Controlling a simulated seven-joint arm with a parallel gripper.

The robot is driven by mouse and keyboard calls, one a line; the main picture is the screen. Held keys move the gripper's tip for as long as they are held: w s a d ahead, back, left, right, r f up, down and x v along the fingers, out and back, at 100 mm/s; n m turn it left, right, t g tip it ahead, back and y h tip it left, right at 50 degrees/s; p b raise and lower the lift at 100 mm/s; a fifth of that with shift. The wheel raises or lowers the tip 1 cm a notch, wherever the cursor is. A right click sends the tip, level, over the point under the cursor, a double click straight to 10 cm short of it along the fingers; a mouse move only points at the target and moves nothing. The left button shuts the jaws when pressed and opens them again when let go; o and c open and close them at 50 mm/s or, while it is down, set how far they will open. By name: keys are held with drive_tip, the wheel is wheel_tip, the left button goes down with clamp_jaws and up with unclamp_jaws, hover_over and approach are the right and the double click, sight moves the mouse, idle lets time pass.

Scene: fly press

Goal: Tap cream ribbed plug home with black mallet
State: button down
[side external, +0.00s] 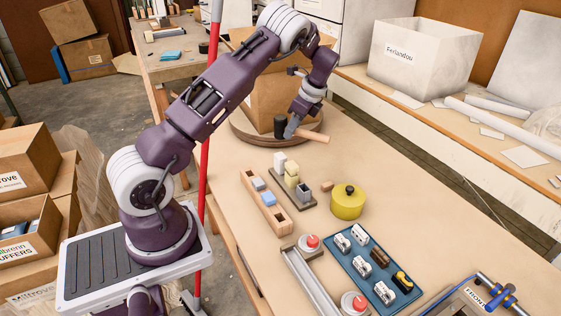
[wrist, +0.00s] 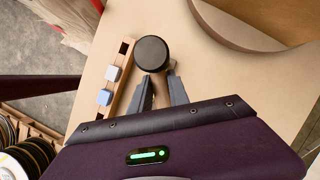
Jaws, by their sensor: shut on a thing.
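My gripper (side external: 291,127) is shut on the wooden handle (side external: 314,136) of the black mallet, close to its head (side external: 279,127). It holds the mallet above the back part of the bench. In the wrist view the round black head (wrist: 151,53) shows just beyond the fingers (wrist: 161,88). A cream block (side external: 291,171), which looks like the cream plug, stands in a dark narrow base (side external: 308,205), between a white block (side external: 280,160) and a grey one (side external: 303,190). Its ribs are too small to make out. The mallet is behind these blocks, apart from them.
A wooden rack (side external: 247,179) with blue-grey blocks (side external: 268,198) lies left of the dark base. A yellow-green round pot (side external: 347,204) and a blue tray (side external: 352,262) of small parts are nearer. A box (side external: 262,92) on a round turntable (side external: 236,127) stands behind the mallet.

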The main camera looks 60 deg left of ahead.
hover_over(297, 166)
drive_tip(key=w+d, duration=0.1)
drive_tip(key=f, duration=0.1)
drive_tip(key=shift+w+d+f, duration=0.1)
drive_tip(key=shift+d+f, duration=0.1)
drive_tip(key=shift+f, duration=0.5)
drive_tip(key=shift+w+d+f, duration=0.1)
drive_tip(key=shift+d+f, duration=0.05)
drive_tip(key=shift+f, duration=0.5)
drive_tip(key=shift+f, duration=1.5)
drive_tip(key=shift+r, duration=1.1)
